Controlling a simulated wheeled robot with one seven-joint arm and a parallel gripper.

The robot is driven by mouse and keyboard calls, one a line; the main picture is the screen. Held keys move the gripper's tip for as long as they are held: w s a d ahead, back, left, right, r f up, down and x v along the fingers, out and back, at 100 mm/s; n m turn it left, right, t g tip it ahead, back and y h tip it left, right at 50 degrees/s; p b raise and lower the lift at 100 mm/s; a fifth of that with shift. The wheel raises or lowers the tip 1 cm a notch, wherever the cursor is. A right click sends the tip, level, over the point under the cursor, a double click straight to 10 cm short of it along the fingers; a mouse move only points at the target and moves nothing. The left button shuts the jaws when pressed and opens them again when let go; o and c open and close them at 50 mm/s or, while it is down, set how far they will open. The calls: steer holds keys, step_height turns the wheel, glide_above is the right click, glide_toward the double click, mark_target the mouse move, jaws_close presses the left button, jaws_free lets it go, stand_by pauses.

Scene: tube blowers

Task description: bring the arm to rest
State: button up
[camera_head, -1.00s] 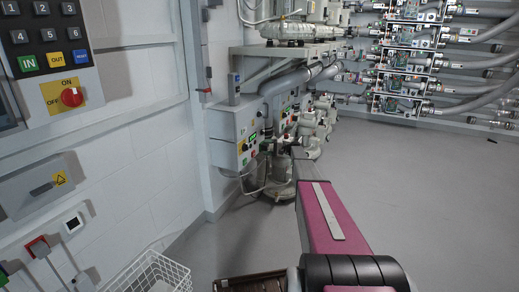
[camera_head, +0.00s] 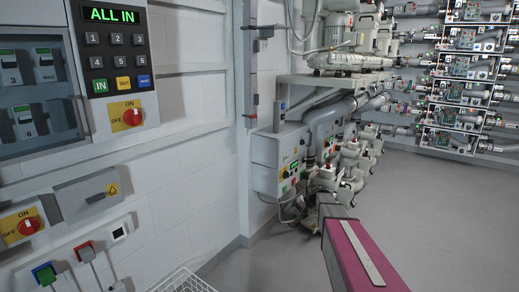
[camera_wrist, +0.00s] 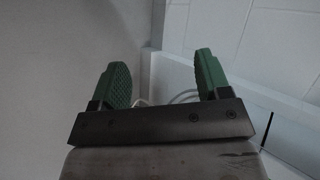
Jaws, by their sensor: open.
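My gripper (camera_wrist: 163,85) shows in the wrist view with its two green ridged fingers spread apart and nothing between them. It is above the grey floor, with the white wall and its skirting on the right of that view. In the head view my pink arm link (camera_head: 365,258) reaches forward from the lower right. Its far end is in front of the blower machinery. The gripper itself cannot be made out in the head view.
A control panel (camera_head: 118,60) reading ALL IN is on the left wall, with red rotary switches (camera_head: 131,117) below. Blowers and pipes (camera_head: 350,165) stand ahead. Tube racks (camera_head: 465,75) line the back. A white wire basket (camera_head: 182,282) is at the bottom. The floor (camera_head: 440,215) at right is clear.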

steer(key=s+d+r+n+h, duration=0.1)
steer(key=s+h, duration=0.8)
steer(key=s, duration=1.9)
steer(key=shift+s+r+n, duration=0.2)
steer(key=shift+s+n, duration=0.1)
steer(key=shift+n, duration=0.3)
